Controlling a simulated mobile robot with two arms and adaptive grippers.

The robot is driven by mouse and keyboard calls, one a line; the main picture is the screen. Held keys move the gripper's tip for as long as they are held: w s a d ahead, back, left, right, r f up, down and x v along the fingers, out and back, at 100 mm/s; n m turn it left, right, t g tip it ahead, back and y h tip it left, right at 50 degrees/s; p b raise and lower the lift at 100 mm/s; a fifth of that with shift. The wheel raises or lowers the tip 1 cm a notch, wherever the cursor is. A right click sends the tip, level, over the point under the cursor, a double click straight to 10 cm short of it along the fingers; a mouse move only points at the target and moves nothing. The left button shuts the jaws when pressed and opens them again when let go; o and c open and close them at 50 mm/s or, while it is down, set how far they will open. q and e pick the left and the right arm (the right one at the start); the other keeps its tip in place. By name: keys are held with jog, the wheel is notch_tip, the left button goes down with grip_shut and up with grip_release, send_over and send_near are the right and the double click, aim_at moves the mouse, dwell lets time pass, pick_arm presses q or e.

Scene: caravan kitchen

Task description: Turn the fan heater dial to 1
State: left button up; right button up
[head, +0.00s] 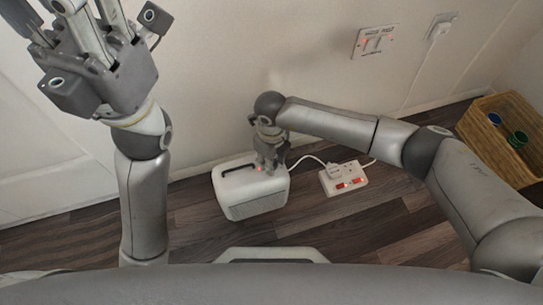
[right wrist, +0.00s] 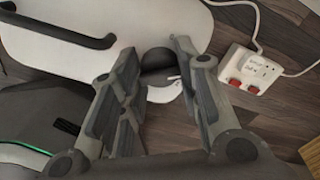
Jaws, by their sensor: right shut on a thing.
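The fan heater (head: 254,207) is a white box with a dark handle (head: 240,170), standing upright on the floor by the wall. My right gripper (head: 268,166) reaches down onto the right part of the heater's top. In the right wrist view its fingers (right wrist: 158,65) are on either side of the dark round dial (right wrist: 157,60) and shut on it. The dial's markings and pointer cannot be read. My left gripper (head: 85,25) is raised at the upper left, fingers spread and empty, its tips partly cut off by the frame.
A white power strip (head: 343,179) with lit red switches lies right of the heater, with a white cable between them. A wicker basket (head: 505,128) stands far right. Wall switches (head: 375,42) and a socket (head: 440,28) are above. Floor left of the heater is clear.

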dwell(0.4)
jog(key=o, duration=1.1)
jog(key=shift+r, duration=0.1)
notch_tip(320, 180, up, 12)
jog(key=shift+f, duration=0.15)
jog(key=shift+s, duration=0.1)
